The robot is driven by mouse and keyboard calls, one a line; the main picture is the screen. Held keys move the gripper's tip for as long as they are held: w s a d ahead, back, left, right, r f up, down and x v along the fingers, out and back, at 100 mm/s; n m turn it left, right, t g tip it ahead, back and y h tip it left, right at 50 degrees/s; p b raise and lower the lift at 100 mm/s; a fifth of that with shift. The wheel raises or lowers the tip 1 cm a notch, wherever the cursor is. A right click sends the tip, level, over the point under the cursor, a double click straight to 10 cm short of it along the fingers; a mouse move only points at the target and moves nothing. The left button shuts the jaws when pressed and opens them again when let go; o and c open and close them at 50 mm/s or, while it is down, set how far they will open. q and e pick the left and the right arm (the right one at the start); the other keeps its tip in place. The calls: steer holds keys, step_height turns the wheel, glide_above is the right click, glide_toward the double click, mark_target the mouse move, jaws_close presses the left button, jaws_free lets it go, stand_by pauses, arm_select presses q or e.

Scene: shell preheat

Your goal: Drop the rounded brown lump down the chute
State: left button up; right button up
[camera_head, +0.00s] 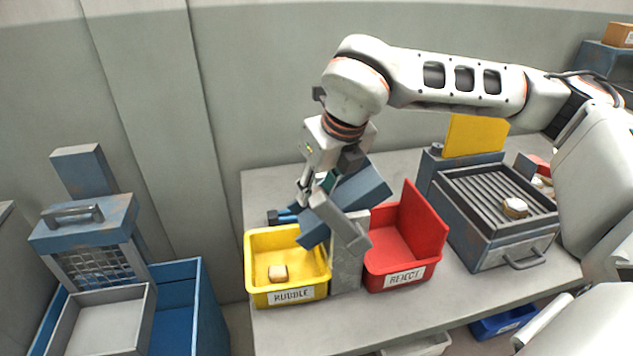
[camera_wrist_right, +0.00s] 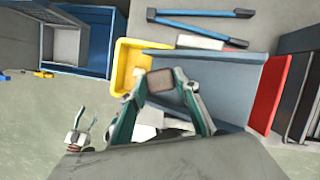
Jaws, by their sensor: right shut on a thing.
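My right gripper (camera_wrist_right: 161,88) is shut on a brown lump (camera_wrist_right: 160,80), squarish with rounded corners. In the head view, the right gripper (camera_head: 305,192) points down beside the blue-grey chute (camera_head: 362,190), and the lump cannot be made out. The chute also shows in the wrist view (camera_wrist_right: 225,80) as a wide blue-grey surface. It stands on a grey post between the yellow RUBBLE bin (camera_head: 290,294) and the red REJECT bin (camera_head: 395,277). A small gripper-like shape, seemingly my left gripper (camera_wrist_right: 82,128), shows at the lower left of the wrist view, too small to judge.
A pale tan block (camera_head: 278,273) lies in the yellow bin. Another brownish lump (camera_head: 515,207) sits on the slatted grill (camera_head: 475,190) at right. Blue-handled tongs (camera_wrist_right: 200,22) lie behind the chute. A blue crate (camera_head: 178,312) and mesh-fronted unit (camera_head: 85,225) stand at left.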

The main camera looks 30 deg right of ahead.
steer(key=o, duration=1.2)
steer(key=shift+r, duration=0.1)
steer(key=v, duration=1.2)
steer(key=shift+s, duration=0.1)
